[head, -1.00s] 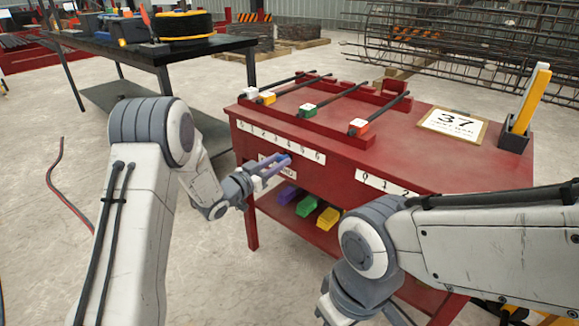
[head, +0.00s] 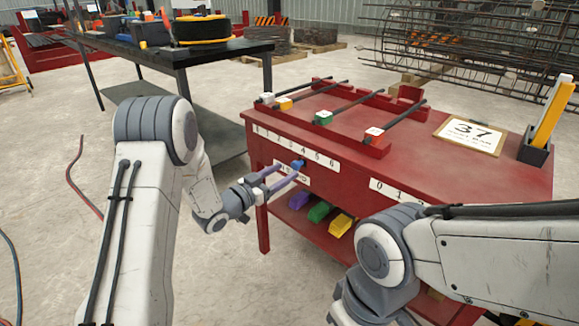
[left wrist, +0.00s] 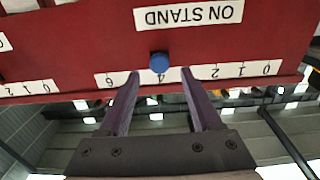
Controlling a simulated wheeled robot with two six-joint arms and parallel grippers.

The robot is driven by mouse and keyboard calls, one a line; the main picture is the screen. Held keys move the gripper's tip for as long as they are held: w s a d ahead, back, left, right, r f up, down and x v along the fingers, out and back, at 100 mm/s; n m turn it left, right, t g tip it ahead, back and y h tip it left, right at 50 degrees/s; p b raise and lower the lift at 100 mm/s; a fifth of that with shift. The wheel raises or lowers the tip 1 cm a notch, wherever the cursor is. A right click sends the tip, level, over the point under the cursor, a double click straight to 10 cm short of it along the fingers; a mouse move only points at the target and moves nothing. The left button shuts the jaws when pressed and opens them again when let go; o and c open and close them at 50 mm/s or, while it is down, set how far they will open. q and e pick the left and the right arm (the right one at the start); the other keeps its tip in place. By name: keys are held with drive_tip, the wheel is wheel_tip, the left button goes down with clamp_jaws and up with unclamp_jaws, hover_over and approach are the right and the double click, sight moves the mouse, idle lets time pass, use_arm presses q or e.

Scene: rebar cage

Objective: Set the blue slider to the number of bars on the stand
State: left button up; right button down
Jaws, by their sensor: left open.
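The blue slider (head: 298,164) sticks out of the front of the red table, just below a white number strip (head: 323,159). In the left wrist view, upside down, the slider (left wrist: 159,62) lines up with the 4. My left gripper (head: 291,172) is open at the slider, with one finger on either side. In the wrist view its fingers (left wrist: 161,78) leave visible gaps to the knob and cover the 3 and 5. Dark bars lie across the red stand (head: 408,93), with white, yellow, green and orange end caps. My right gripper is out of view; its arm enters at right.
A second strip (head: 390,191) sits to the right on the front. An "ON STAND" label (left wrist: 188,16) is by the slider. A sign reading 37 (head: 470,136) and a dark holder (head: 535,152) are on the tabletop. Coloured blocks (head: 320,211) lie on the lower shelf.

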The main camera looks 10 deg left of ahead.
use_arm(q)
drive_tip(key=v, duration=0.6)
drive_tip(key=shift+p, duration=0.45)
drive_tip(key=shift+a, duration=0.1)
drive_tip(key=s+d+g+y, duration=0.6)
drive_tip(key=s+d+y, duration=0.1)
drive_tip(key=d, duration=0.2)
drive_tip(key=s+d+r+g+y, duration=0.2)
drive_tip(key=s+g, duration=0.6)
drive_tip(key=s, duration=2.1)
wheel_tip(320, 180, up, 34)
drive_tip(key=p, duration=3.4)
drive_tip(key=shift+s+a+g+y, duration=0.2)
drive_tip(key=shift+a+g+y, duration=0.1)
drive_tip(key=shift+a, duration=0.1)
drive_tip(key=shift+f, duration=0.2)
